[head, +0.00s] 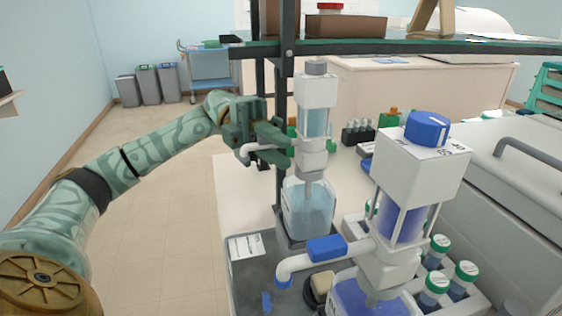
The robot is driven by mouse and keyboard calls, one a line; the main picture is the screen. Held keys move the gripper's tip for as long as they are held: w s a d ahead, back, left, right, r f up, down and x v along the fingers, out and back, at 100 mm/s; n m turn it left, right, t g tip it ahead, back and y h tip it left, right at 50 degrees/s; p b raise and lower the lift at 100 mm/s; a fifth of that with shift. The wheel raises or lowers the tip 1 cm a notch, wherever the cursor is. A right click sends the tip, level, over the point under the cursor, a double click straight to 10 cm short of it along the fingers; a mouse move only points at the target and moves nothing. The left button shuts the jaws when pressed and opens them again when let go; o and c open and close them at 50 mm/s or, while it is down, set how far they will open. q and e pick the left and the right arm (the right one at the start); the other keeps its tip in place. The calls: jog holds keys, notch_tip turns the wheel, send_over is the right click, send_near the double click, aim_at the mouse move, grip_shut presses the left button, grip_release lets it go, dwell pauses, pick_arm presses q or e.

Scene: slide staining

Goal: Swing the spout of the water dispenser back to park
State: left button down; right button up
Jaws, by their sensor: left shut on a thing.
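The water dispenser (315,120) stands upright at the middle of the bench, with pale blue liquid in its clear column and a grey cap. Its reservoir bottle (308,212) below also holds pale blue liquid. Its white spout (252,148) points left, over the bench's left edge, and its tip curves down. My left gripper (278,138) reaches in from the left and is shut on the spout, close to the dispenser body. The fingers hide part of the spout. My right gripper is not in view.
A nearer dispenser (412,170) with a blue cap and dark blue liquid has its spout (300,262) pointing left over a grey tray (245,272). Green-capped bottles (462,275) stand at right. A dark shelf post (288,75) rises behind the water dispenser. The floor at left is clear.

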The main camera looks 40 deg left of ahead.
pick_arm(q)
jog(key=shift+f, duration=0.1)
dwell(0.3)
jog(key=c, duration=1.2)
grip_release()
jog(key=shift+w, duration=0.1)
